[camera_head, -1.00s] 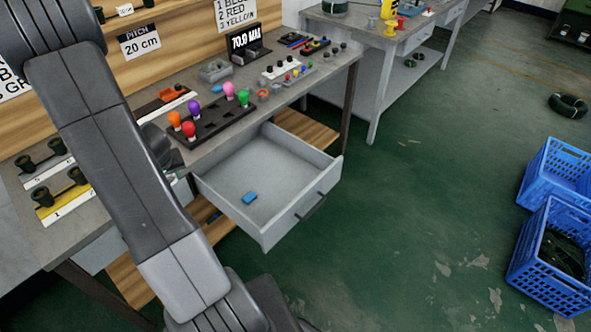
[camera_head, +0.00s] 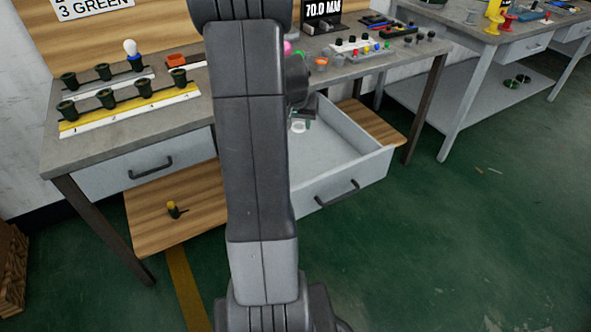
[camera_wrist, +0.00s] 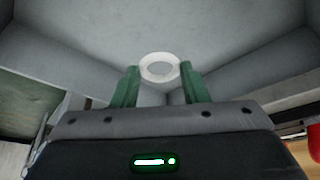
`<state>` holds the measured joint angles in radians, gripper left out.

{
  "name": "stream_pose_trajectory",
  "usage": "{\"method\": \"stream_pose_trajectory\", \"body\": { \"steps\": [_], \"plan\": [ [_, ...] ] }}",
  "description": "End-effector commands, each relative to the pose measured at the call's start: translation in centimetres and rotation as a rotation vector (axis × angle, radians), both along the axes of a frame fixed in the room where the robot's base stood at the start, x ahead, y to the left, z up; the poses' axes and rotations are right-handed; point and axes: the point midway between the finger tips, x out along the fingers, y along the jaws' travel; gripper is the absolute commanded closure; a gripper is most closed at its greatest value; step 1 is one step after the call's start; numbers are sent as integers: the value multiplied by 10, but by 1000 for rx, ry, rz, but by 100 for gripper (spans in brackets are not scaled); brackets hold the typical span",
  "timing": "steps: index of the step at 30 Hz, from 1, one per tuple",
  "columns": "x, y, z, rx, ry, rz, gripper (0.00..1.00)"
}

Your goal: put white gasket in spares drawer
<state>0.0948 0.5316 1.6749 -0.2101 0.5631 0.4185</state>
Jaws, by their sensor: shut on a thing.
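The white gasket (camera_wrist: 144,67) is a ring between the two green fingertips of my gripper (camera_wrist: 160,78) in the wrist view. My gripper is shut on it. In the head view the gasket (camera_head: 299,128) shows just below my gripper (camera_head: 301,119), over the inside of the open grey drawer (camera_head: 348,191). The wrist view shows the drawer's bare floor (camera_wrist: 160,25) and walls around the gasket. How high the gasket is above the floor is hard to tell. My arm hides the drawer's left part.
The workbench (camera_head: 185,75) stands over the drawer, with a yellow strip of black sockets (camera_head: 143,88) at left. A closed drawer (camera_head: 150,167) is left of my arm. A lower wooden shelf (camera_head: 195,205) holds a small yellow-topped part (camera_head: 172,209).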

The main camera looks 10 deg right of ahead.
Motion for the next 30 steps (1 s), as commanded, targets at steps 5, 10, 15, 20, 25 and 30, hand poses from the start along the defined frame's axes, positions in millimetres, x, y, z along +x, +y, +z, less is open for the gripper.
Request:
{"method": "stream_pose_trajectory", "body": {
  "steps": [5, 10, 15, 20, 25, 30],
  "plan": [
    [-2, -21, -17, 7, -3, -52, 81],
    [-4, -29, -19, 12, 0, -73, 81],
    [-5, -30, -45, 13, 3, -78, 81],
    [-5, -30, -71, 13, 2, -77, 81],
    [-4, -30, -83, 13, 1, -77, 81],
    [-5, -30, -107, 12, 3, -76, 81]
  ]
}}
